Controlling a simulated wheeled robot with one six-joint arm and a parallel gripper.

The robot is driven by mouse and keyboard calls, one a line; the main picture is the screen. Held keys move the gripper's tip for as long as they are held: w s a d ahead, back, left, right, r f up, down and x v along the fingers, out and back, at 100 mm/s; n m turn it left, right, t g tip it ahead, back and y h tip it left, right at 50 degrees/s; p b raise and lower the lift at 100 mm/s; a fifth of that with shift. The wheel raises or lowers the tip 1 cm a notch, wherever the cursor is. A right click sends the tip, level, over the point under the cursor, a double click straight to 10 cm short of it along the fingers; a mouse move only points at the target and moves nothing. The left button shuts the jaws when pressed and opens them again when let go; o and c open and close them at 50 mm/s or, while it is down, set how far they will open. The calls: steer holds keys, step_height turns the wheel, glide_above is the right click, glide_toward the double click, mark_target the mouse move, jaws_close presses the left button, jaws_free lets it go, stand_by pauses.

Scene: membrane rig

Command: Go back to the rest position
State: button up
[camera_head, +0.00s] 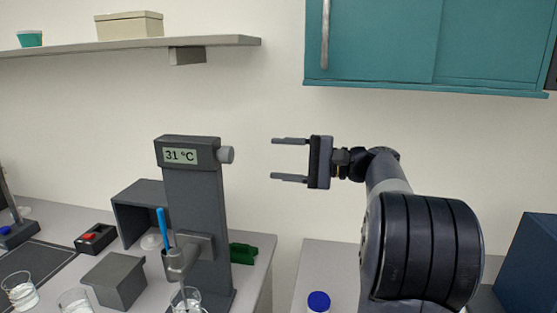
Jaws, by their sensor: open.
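My gripper (290,160) is open and empty. It is held in the air, its two fingers pointing left, in front of the pale wall. It is to the right of the grey rig column (197,205) and apart from it. The rig's display (181,156) reads 31 °C, and a round knob (226,155) sticks out of its right side toward my fingers. My arm reaches up from the lower right.
A blue stick (162,228) stands in the rig's holder (178,262) above a glass beaker (186,300). More beakers and a grey block (115,280) are at left. A blue-capped bottle (319,301) stands near my arm. A teal cabinet (400,45) hangs above; a shelf (120,45) is upper left.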

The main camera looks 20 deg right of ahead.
mark_target(232, 155)
steer(key=shift+w+a, duration=0.1)
steer(key=p+x, duration=0.3)
steer(key=x, duration=0.7)
steer(key=shift+w+a+r, duration=0.1)
steer(key=shift+a, duration=0.05)
steer(key=shift+w+a, duration=0.15)
steer(key=shift+a, duration=0.05)
steer(key=shift+d, duration=0.1)
steer(key=shift+n, duration=0.3)
steer(key=shift+d, duration=0.1)
